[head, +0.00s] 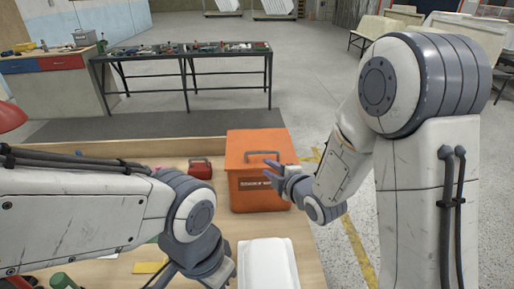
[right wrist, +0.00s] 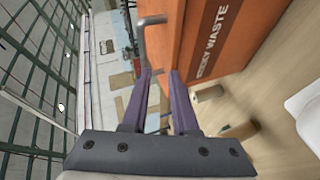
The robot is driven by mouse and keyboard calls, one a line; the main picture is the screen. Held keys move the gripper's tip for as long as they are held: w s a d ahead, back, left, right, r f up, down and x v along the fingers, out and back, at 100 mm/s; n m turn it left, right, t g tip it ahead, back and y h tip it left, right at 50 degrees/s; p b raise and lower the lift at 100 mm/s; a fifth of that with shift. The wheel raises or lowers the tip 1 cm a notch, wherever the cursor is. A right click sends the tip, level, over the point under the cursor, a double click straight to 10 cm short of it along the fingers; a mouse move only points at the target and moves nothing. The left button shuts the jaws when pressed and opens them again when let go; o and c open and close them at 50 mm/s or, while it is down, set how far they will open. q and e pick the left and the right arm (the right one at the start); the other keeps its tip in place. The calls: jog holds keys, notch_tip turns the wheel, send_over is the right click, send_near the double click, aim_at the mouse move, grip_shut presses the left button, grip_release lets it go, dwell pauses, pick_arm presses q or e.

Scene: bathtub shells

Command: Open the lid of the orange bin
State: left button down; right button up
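The orange bin (head: 258,198) stands on the wooden table with its lid down. My left gripper (head: 200,268) points down at the bottom of the head view, mostly hidden and cut off.
A white container (head: 267,265) lies on the table in front of the bin. A small red box (head: 201,168) is left of the bin, and a yellow item (head: 149,267) lies near my left arm. A black-framed bench (head: 185,52) with tools stands behind the table.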

aim_at(261, 152)
jog(key=shift+n+t+y, duration=0.3)
jog(key=shift+n+t, duration=0.5)
jog(key=shift+t, duration=0.1)
jog(key=p+x, duration=0.1)
jog(key=x, duration=0.2)
jog(key=d+p+x, duration=0.1)
jog(key=x, duration=0.3)
jog(key=r+p+x, duration=0.1)
jog(key=x, duration=0.2)
jog(key=shift+w, duration=0.7)
grip_shut()
